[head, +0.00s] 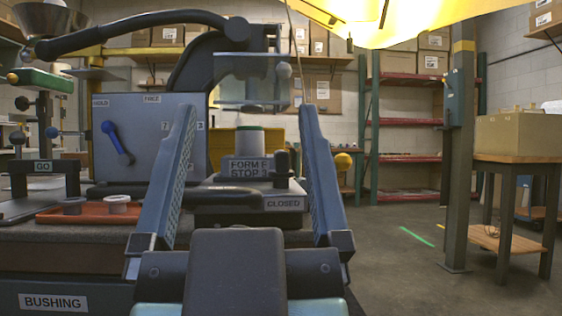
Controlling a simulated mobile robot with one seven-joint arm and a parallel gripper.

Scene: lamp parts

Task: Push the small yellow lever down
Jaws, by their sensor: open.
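My gripper (249,110) is in the lower middle of the head view, its two blue-grey fingers wide apart with nothing held between them. Whether the knob is up or down I cannot tell. The gripper does not appear to be shut on it. Between the fingers, farther off, stand a block marked "FORM F STOP 3" (249,168) and a clear guard (250,80).
A grey panel with a blue lever (117,143) stands left of the gripper. An orange tray (90,213) with two grey rings lies on the bench. A yellow shade (400,22) hangs overhead. A post (459,170) and wooden table (520,157) stand right, with open floor between.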

